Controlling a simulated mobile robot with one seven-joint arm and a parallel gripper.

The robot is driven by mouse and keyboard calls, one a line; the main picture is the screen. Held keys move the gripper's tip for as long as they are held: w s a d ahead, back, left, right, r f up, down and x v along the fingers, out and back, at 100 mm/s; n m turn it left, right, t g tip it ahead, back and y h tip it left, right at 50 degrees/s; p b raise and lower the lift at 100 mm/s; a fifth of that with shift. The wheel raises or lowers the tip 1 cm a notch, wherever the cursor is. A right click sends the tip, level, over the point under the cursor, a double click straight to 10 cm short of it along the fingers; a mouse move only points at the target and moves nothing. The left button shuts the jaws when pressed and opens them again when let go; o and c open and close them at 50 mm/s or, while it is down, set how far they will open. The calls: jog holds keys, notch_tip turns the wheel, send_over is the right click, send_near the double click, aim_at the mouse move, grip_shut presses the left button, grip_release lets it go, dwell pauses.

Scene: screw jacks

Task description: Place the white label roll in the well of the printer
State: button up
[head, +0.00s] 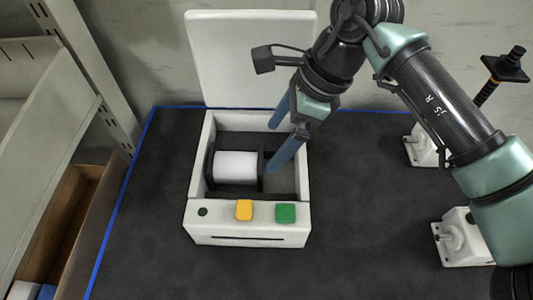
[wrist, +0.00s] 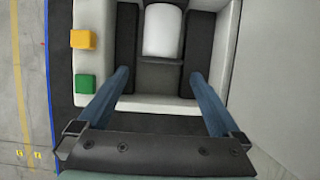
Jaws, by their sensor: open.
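The white label roll (head: 236,166) lies on its side in the left part of the well of the printer (head: 250,235), between dark side pieces. It also shows in the wrist view (wrist: 162,30), at the top between the dark pieces. The printer's lid (head: 250,50) stands open at the back. My gripper (head: 277,147) is open and empty, over the right part of the printer. Its two blue fingers are spread apart, to the right of the roll and not around it. In the wrist view my gripper (wrist: 163,75) has its fingers apart, with the roll beyond them.
The printer's front has an orange button (head: 244,210) and a green button (head: 286,213). Screw jacks (head: 462,240) stand on the right of the dark table (head: 350,250). A shelf with a wooden bin (head: 68,220) is at the left.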

jog(key=b+v, duration=0.1)
jog(key=v, duration=0.5)
